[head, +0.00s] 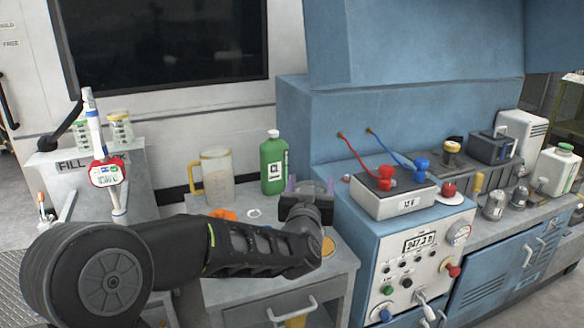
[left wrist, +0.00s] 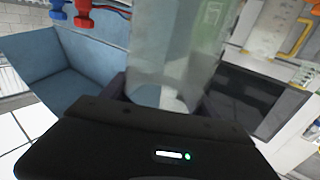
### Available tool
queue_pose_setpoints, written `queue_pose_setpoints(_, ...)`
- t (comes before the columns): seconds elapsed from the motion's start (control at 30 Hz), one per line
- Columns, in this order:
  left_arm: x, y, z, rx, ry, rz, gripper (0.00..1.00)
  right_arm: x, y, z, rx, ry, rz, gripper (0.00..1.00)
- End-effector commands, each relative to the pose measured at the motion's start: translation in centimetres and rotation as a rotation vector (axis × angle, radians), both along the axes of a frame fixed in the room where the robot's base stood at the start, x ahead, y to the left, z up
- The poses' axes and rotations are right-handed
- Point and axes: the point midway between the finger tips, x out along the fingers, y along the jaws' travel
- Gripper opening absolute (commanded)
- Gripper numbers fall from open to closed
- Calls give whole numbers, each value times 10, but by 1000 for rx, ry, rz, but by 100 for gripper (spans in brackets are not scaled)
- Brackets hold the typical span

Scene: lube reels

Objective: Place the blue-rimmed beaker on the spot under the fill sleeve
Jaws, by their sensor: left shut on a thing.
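My left gripper (head: 308,190) is over the small grey bench between the green bottle and the blue machine. In the left wrist view, it is shut on a clear glass beaker (left wrist: 175,45) between its fingers. The beaker's rim is out of that view, so I cannot tell its colour; in the head view I cannot make the beaker out. The fill stand (head: 62,163), marked FILL, is at the left, with a red-and-white meter (head: 105,173) on an upright tube. The spot under the sleeve is not clearly visible. My right gripper is not in view.
The blue machine (head: 365,240) borders the bench at right.

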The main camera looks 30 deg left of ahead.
Motion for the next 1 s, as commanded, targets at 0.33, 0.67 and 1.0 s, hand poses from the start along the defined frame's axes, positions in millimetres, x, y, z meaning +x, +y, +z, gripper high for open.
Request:
queue_pose_setpoints(0.33,16,-91,-89,-5,11,-226,0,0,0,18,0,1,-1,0)
queue_pose_setpoints(0.67,-3,-175,-171,-4,2,-436,0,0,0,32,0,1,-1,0)
queue_pose_setpoints(1.0,-5,-180,-176,0,-2,-448,0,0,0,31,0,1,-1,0)
